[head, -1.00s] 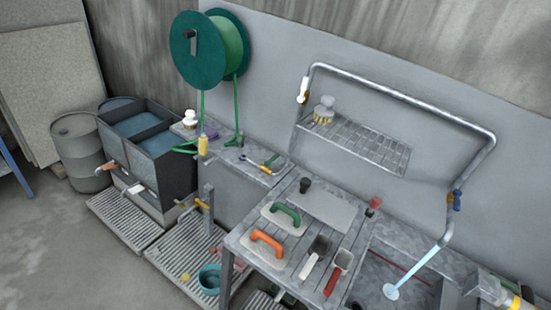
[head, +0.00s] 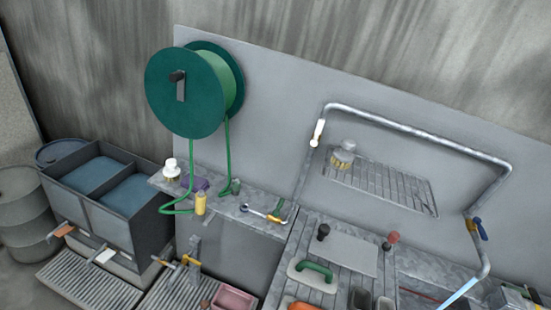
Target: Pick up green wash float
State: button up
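The green wash float (head: 301,277) has a pale flat plate and an arched green handle. It lies plate down, handle up, on the grey slatted work table (head: 281,300), low and right of centre in the head view. Nothing covers it. My gripper is not in view, so its distance from the float and its opening cannot be seen.
An orange-handled float (head: 299,305) lies just in front, cut by the bottom edge. A black-knobbed tool (head: 323,232) and a red-knobbed one (head: 391,239) stand behind. A wire shelf (head: 385,187) and bent pipe (head: 420,134) overhang. A hose reel (head: 186,90) is at left.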

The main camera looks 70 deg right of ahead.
aim_at(318, 277)
jog(key=i, duration=0.95)
jog(key=z, duration=2.2)
